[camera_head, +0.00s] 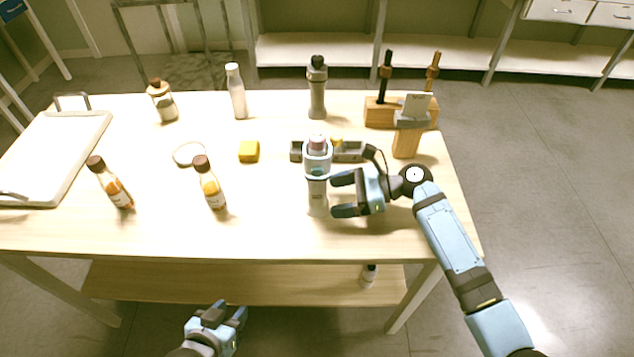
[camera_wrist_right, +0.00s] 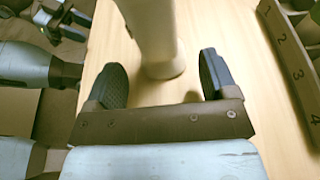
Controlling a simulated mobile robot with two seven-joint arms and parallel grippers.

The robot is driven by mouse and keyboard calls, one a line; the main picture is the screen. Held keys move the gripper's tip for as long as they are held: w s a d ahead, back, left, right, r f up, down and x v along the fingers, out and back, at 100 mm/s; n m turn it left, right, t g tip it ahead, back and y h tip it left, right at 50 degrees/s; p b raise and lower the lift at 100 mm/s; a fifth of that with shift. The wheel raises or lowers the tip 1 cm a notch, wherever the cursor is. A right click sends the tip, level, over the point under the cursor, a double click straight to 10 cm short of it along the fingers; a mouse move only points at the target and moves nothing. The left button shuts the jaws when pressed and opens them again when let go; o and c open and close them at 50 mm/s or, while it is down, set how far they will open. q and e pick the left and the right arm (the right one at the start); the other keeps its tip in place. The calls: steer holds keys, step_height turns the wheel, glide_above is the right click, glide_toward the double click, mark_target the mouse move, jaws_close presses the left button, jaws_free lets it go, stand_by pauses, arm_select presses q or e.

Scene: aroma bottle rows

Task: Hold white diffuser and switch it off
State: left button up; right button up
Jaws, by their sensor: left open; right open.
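The white diffuser (camera_head: 317,197) stands upright near the front right of the table, with a clear bluish upper part and a reddish top. My right gripper (camera_head: 338,194) is open just to its right, fingers pointing at its lower body. In the right wrist view the diffuser's pale body (camera_wrist_right: 150,30) rises ahead of the two open fingers (camera_wrist_right: 160,72), roughly between their lines. I see no clear contact. Its switch cannot be made out. My left gripper (camera_head: 226,316) is open and empty, low in front of the table.
A wooden holder (camera_head: 378,113) stands at the back right. Amber bottles (camera_head: 211,185) (camera_head: 115,186), a yellow block (camera_head: 249,151) and a white tray (camera_head: 50,150) are to the left.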

mark_target(322, 198)
steer(key=shift+p+x, duration=0.9)
steer(key=shift+x, duration=0.2)
steer(key=shift+a+f, duration=0.1)
steer(key=shift+a, duration=0.6)
steer(key=shift+a+f, duration=0.2)
arm_select(q)
steer(key=shift+s+a+r, duration=0.1)
steer(key=shift+a+r, duration=0.2)
steer(key=shift+a, duration=0.05)
arm_select(e)
steer(key=shift+c, duration=0.4)
arm_select(q)
steer(key=shift+d+r, duration=0.15)
steer(key=shift+r, duration=0.05)
arm_select(e)
steer(key=c, duration=0.5)
arm_select(q)
steer(key=shift+d+r, duration=0.15)
jaws_close()
steer(key=shift+a+f, duration=0.2)
steer(key=shift+a, duration=0.05)
